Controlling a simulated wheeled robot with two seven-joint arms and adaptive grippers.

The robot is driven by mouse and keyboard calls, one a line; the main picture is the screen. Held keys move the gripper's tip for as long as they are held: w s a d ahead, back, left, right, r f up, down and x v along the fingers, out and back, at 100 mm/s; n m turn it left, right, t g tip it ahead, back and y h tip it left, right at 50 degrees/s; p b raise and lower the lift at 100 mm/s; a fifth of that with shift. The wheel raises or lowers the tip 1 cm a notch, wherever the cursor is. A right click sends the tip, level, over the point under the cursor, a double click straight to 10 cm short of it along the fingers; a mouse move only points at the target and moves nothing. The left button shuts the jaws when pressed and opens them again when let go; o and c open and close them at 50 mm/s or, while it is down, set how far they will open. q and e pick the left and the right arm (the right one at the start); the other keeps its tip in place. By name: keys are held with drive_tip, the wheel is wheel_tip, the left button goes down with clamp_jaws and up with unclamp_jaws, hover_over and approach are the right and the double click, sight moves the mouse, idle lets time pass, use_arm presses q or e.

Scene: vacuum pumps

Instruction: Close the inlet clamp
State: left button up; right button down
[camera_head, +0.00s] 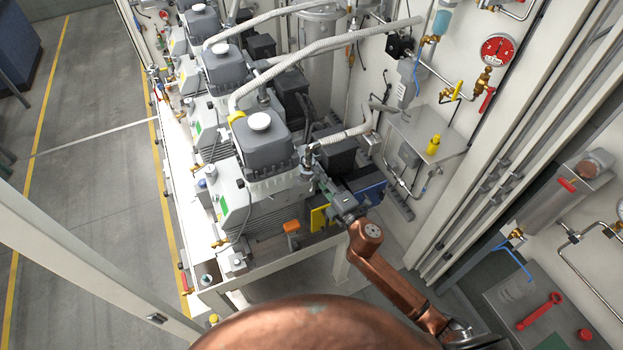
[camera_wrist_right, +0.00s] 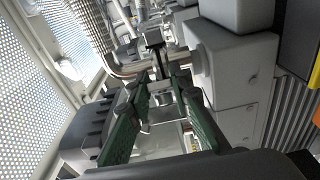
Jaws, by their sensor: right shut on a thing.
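The inlet clamp (camera_wrist_right: 154,38) shows in the right wrist view as a small dark part by the pipe joint, with a dark bar reaching down between my fingers. In the head view the inlet joint (camera_head: 309,158) is small, beside the nearest grey pump (camera_head: 262,140). My right gripper (camera_head: 327,186) is just below and to the right of that joint. In the right wrist view its green fingers (camera_wrist_right: 160,85) close on the clamp's bar. The exact contact is small and partly hidden. My left gripper is not in view.
A ribbed hose (camera_head: 345,134) runs from the inlet joint to the wall side. A dark box (camera_head: 335,155) and a blue-edged part (camera_head: 370,190) stand close to my right gripper. More pumps line the bench behind. The floor (camera_head: 85,150) at left is clear.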

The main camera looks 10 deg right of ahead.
drive_tip(key=shift+w+d+r, duration=0.1)
drive_tip(key=shift+w+d, duration=0.7)
drive_tip(key=shift+w, duration=0.05)
drive_tip(key=shift+w+d, duration=0.1)
drive_tip(key=c, duration=1.7)
unclamp_jaws()
drive_tip(key=shift+c, duration=0.2)
drive_tip(key=shift+a, duration=0.2)
drive_tip(key=shift+s+d, duration=0.1)
drive_tip(key=shift+s, duration=0.15)
drive_tip(key=v, duration=1.1)
drive_tip(key=shift+s, duration=0.3)
